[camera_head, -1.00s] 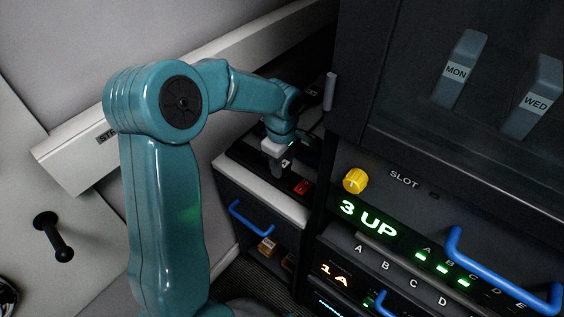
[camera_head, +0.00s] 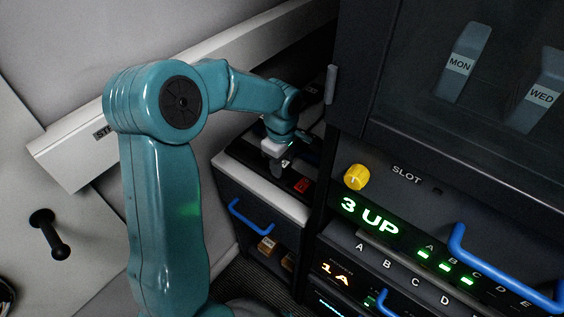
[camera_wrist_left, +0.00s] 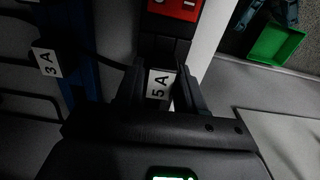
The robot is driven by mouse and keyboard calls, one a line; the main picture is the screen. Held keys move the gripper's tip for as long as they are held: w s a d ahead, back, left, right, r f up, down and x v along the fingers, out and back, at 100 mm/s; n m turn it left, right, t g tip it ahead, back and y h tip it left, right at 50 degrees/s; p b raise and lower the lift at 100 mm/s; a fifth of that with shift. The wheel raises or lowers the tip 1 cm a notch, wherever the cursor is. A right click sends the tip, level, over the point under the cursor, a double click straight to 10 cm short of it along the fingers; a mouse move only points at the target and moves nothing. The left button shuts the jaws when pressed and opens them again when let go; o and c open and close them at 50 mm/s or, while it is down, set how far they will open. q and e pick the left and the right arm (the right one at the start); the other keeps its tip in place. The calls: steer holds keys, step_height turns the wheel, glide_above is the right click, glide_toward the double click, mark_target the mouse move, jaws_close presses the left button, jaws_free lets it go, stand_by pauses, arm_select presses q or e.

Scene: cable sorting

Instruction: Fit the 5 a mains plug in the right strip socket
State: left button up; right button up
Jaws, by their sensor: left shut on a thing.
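In the left wrist view a dark plug with a white "5 A" label (camera_wrist_left: 160,85) sits between the two fingers of my left gripper (camera_wrist_left: 158,92), which is shut on it. Just beyond the plug is the dark power strip (camera_wrist_left: 163,48) with a red switch (camera_wrist_left: 175,8). In the head view my left gripper (camera_head: 275,165) points down over the strip, close to the red switch (camera_head: 302,185). The plug's pins and the socket under it are hidden, so I cannot tell whether it is seated. My right gripper is not in view.
Another plug labelled "3 A" (camera_wrist_left: 46,60) lies left in the wrist view, with dark cables around it. A green tray (camera_wrist_left: 277,44) is at the upper right. The dark cabinet with a yellow knob (camera_head: 356,177) and blue handles (camera_head: 500,275) stands right of my left arm.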

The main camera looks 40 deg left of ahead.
arm_select(q)
steer(key=shift+f+b, duration=0.4)
steer(key=shift+b, duration=0.05)
stand_by(0.6)
steer(key=o, duration=1.6)
steer(key=shift+r, duration=0.1)
steer(key=shift+r+p, duration=2.45)
steer(key=shift+r, duration=1)
